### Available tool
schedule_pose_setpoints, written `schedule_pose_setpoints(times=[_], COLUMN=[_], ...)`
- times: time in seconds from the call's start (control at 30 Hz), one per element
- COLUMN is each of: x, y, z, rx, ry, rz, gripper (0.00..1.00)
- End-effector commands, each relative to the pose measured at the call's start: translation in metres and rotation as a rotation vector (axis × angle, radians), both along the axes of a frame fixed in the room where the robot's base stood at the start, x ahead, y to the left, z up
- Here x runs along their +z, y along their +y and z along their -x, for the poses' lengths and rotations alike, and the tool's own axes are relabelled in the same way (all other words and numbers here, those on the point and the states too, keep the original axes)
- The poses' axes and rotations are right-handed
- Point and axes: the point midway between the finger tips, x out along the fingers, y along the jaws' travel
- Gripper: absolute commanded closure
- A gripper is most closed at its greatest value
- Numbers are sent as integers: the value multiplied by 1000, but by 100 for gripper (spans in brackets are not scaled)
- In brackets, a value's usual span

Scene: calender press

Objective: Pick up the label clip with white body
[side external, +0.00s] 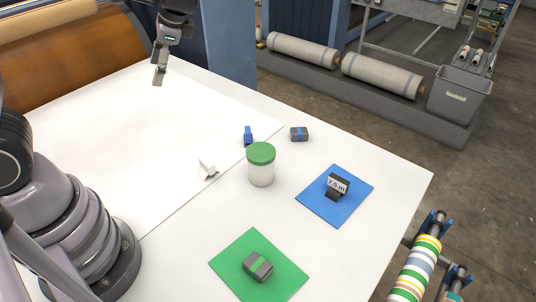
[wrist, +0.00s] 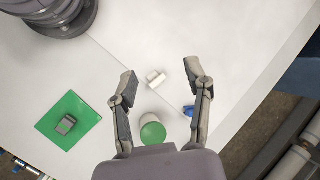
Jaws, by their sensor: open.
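The label clip with white body (side external: 207,170) lies on the white table, left of a jar with a green lid. It also shows in the wrist view (wrist: 155,78), between and beyond my fingertips. My gripper (side external: 160,74) is raised above the back of the table, well apart from the clip. In the wrist view my gripper (wrist: 162,78) has its two fingers spread, with nothing held between them. A blue clip (side external: 248,136) lies behind the white one, near the jar; it is partly hidden by the right finger in the wrist view (wrist: 188,111).
The green-lidded jar (side external: 261,165) stands close to the white clip. A grey block with a blue band (side external: 299,134) lies behind it. A blue mat (side external: 316,206) holds a black label clip (side external: 337,186); a green mat (side external: 231,262) holds a grey-green block (side external: 258,266). The left tabletop is clear.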

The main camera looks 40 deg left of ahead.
Motion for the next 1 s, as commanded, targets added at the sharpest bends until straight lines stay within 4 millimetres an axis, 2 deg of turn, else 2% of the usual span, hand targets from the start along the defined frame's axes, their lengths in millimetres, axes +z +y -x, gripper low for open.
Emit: schedule_pose_setpoints(times=[0.03, 0.1, 0.17, 0.3, 0.47, 0.63, 0.7, 0.8, 1.0], x=[-18, -40, -60, -113, -181, -250, -270, -289, -301], y=[-5, -9, -13, -25, -38, -46, -47, -47, -40], z=[-12, -26, -37, -58, -70, -68, -65, -61, -60], rx=[-49, -118, -179, -326, -506, -683, -736, -788, -820], ry=[72, 159, 230, 386, 539, 664, 695, 723, 741], rz=[-58, -143, -217, -395, -606, -811, -871, -930, -966], gripper=[50, 50, 50, 50, 50, 50, 50, 50, 50])
